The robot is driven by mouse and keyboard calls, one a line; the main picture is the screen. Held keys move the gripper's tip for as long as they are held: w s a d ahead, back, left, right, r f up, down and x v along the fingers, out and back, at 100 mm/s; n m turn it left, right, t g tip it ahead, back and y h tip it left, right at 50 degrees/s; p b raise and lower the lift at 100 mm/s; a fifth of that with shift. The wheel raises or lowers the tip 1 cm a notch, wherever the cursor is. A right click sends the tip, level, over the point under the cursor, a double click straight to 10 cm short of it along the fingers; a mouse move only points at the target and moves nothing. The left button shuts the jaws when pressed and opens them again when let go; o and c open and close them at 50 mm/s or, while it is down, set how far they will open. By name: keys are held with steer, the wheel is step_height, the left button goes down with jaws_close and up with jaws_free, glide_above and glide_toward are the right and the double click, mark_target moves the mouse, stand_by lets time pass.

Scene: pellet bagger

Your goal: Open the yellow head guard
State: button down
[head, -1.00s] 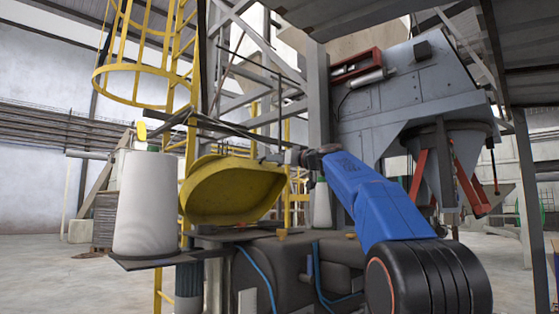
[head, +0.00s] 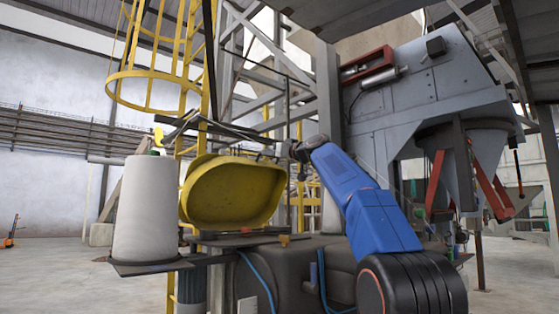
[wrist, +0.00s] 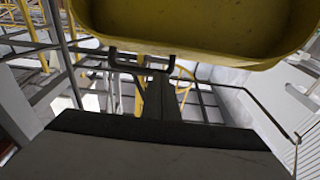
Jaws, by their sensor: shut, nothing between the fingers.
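The yellow head guard (head: 232,192) is tipped up steeply in the head view, with its hollow inner side facing me. It stands above the dark machine head. In the wrist view the guard (wrist: 190,22) fills the top of the picture, and a dark bar handle (wrist: 140,68) hangs at its edge. My gripper (head: 284,150) is at the guard's upper right edge. In the wrist view my gripper (wrist: 160,82) is shut and empty, its tips close to the handle; I cannot tell whether they touch it.
A white thread cone (head: 146,210) stands on a dark plate left of the guard. Behind are a yellow caged ladder (head: 155,95) and grey steel framing. A grey hopper (head: 430,95) with red struts stands to the right. Blue hoses run down the machine's front.

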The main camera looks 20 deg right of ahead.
steer(key=shift+w+a+r, duration=0.25)
steer(key=shift+w+r, duration=0.15)
steer(key=shift+w, duration=0.3)
steer(key=shift+w+a+r, duration=0.25)
steer(key=shift+w+r, duration=0.15)
steer(key=shift+w, duration=0.35)
steer(key=shift+w+a+r, duration=0.25)
steer(key=shift+w+r, duration=0.15)
steer(key=shift+w, duration=0.3)
